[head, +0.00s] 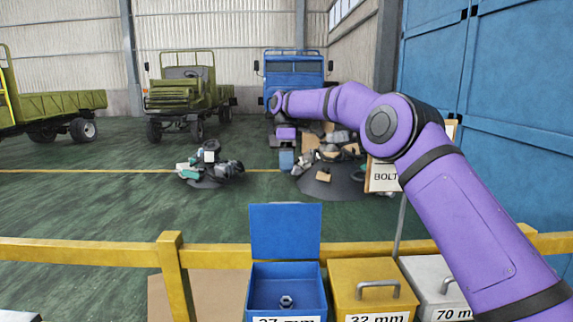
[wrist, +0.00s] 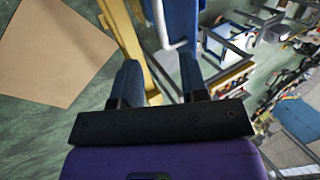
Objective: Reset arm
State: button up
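My purple arm rises from the lower right of the head view, bends at a high elbow and reaches out over the yellow rail. My gripper (head: 286,160) hangs from its far end, pointing down, small in this view. In the wrist view its two dark fingers (wrist: 160,62) stand well apart, with nothing visible held between them. The blue box (head: 262,291) labelled "27 mm" has its lid (head: 285,230) up. A grey metal nut or bolt (head: 287,302) lies inside it.
A yellow box (head: 372,290) labelled "32 mm" and a grey box (head: 430,288) labelled "70 mm" are closed. A yellow rail (head: 80,252) runs behind them. A "BOLT" sign (head: 384,178) and a scrap pile (head: 325,182) stand beyond. Green floor lies open at left.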

jog(key=shift+r, duration=0.15)
jog(key=s+d+r+m+t, duration=0.35)
jog(key=s+d+r, duration=0.35)
jog(key=s, duration=0.4)
jog(key=s+d+r+m+t, duration=0.2)
jog(key=s+d+r+m, duration=0.4)
jog(key=s, duration=0.4)
jog(key=s+d+f+m+t, duration=0.1)
jog(key=s+d+f+m, duration=0.1)
jog(key=s, duration=0.6)
jog(key=s+d+f+m+t, duration=0.2)
jog(key=s+d, duration=0.4)
jog(key=s, duration=0.3)
jog(key=s+d+f+m+t, duration=0.2)
jog(key=s+d+f+m, duration=0.2)
jog(key=s, duration=0.5)
jog(key=shift+d+f, duration=0.45)
jog(key=shift+d, duration=0.15)
